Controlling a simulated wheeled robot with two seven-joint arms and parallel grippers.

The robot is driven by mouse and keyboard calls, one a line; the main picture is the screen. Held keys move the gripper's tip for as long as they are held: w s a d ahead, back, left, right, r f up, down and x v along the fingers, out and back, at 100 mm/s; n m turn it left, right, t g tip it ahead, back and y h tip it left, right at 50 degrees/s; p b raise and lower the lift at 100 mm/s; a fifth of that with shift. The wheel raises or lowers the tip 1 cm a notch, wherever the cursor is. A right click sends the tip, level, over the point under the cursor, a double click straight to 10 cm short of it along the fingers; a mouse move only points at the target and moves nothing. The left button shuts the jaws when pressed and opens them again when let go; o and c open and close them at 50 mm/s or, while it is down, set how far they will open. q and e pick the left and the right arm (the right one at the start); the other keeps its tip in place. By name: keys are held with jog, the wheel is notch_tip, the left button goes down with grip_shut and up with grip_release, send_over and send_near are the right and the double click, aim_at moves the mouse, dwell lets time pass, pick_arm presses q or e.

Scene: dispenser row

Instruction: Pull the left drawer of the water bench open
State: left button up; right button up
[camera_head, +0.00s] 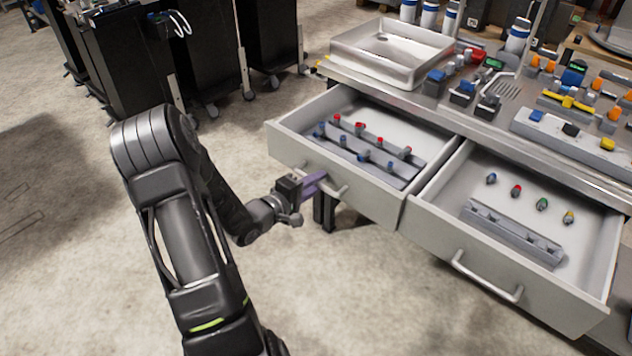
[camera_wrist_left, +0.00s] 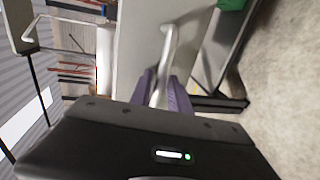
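The left drawer (camera_head: 376,200) of the water bench (camera_head: 478,122) stands pulled out, with its inside showing. Its bar handle (camera_head: 341,191) is on the front face. My left gripper (camera_head: 318,184), with purple fingers, is at this handle. In the left wrist view the handle (camera_wrist_left: 167,48) runs between the two fingers (camera_wrist_left: 162,92), which look closed around it, against the pale drawer front (camera_wrist_left: 138,45). Inside the drawer lie grey racks (camera_head: 372,158) with several small red and blue fittings. My right gripper is not in view.
The right drawer (camera_head: 500,262) is also open, with a grey rack and several coloured fittings inside. A metal tray (camera_head: 392,52), blue-and-white bottles and many valves crowd the bench top. Black wheeled cabinets (camera_head: 205,55) stand at the back left. The floor before the drawers is clear.

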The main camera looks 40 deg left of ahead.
pick_arm(q)
jog(key=shift+o, duration=0.9)
jog(key=s+r, duration=0.1)
jog(key=s, duration=0.6)
jog(key=shift+s+r, duration=0.25)
jog(key=shift+s, duration=0.05)
